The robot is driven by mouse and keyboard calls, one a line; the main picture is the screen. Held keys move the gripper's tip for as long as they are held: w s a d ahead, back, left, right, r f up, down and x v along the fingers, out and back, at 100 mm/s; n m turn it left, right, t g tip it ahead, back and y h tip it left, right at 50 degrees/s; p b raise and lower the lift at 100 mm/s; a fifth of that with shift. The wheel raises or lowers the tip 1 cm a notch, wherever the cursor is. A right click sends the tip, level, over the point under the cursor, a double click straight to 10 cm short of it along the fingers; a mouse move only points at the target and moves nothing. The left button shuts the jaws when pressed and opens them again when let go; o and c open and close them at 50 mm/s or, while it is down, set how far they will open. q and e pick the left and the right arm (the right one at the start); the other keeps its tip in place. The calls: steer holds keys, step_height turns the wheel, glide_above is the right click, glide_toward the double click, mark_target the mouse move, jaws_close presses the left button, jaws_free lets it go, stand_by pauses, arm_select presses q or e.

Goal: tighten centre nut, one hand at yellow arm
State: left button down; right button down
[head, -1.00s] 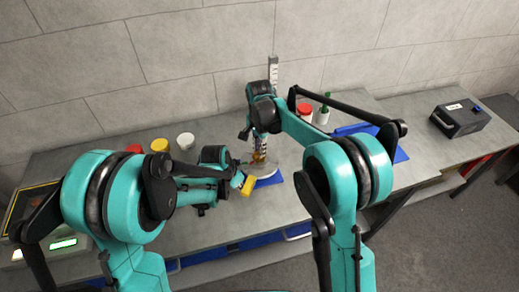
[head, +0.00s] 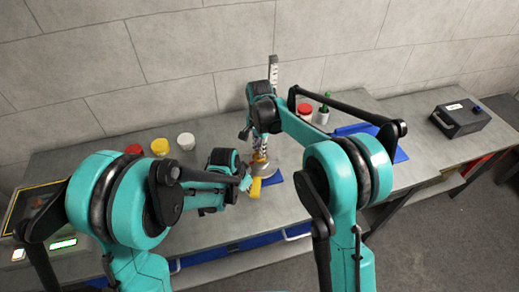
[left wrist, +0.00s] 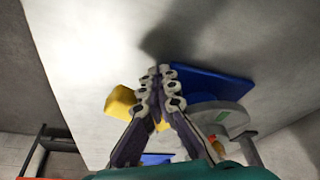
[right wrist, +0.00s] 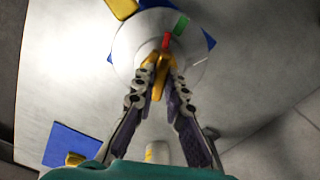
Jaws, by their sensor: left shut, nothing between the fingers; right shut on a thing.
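The grey hub disc (right wrist: 136,45) carries a red mark and a green mark in the right wrist view; it also shows in the left wrist view (left wrist: 235,112). My right gripper (right wrist: 161,64) points at the disc's middle and is shut on a brass-yellow piece (right wrist: 158,80), apparently the centre nut. The yellow arm's block end (head: 255,188) is beside the disc in the head view. It also shows in the left wrist view (left wrist: 121,102). My left gripper (left wrist: 162,72) is shut and empty, close beside the yellow arm; whether they touch is unclear.
A blue mat (left wrist: 205,82) lies by the disc. Red, yellow and white pots (head: 186,141) stand at the back left of the bench. A red-lidded pot (head: 304,109) and a green-topped bottle (head: 324,110) stand behind my right arm. A black box (head: 460,119) sits far right.

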arm_select(q)
steer(key=shift+s+d, duration=0.2)
steer(key=shift+d, duration=1.1)
arm_select(e)
steer(key=c, duration=1)
jaws_free()
steer(key=shift+c, duration=0.2)
steer(key=shift+r, duration=3.75)
arm_select(q)
steer(key=shift+r, duration=0.1)
